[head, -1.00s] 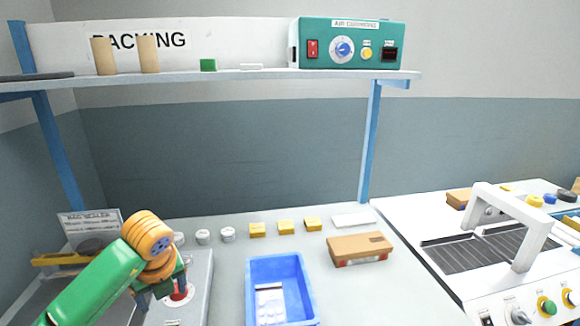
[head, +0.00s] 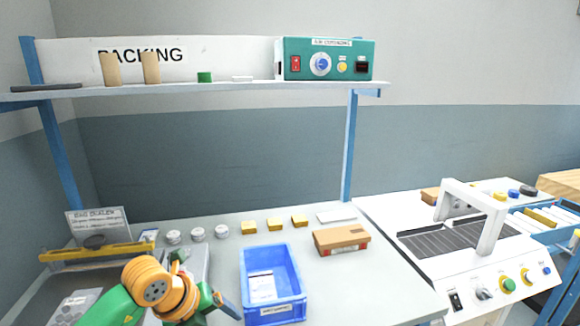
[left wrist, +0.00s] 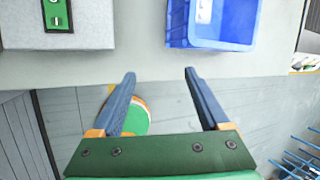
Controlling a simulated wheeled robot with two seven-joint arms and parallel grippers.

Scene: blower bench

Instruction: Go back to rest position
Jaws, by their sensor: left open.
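My left arm, green with orange joints, comes in at the lower left of the head view. My left gripper (head: 232,306) is low, just left of the blue bin (head: 274,314), and partly cut off by the frame. In the left wrist view my left gripper (left wrist: 159,74) is open with nothing between its blue fingers, by the bench's front edge. The blue bin also shows there (left wrist: 213,39), ahead and to the right of the fingers. My right gripper is not in view.
A bag sealer (head: 100,251) stands at the left. A brown box (head: 342,240), yellow blocks (head: 274,224) and white round pieces (head: 197,233) lie on the bench. A white machine (head: 450,262) stands at the right.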

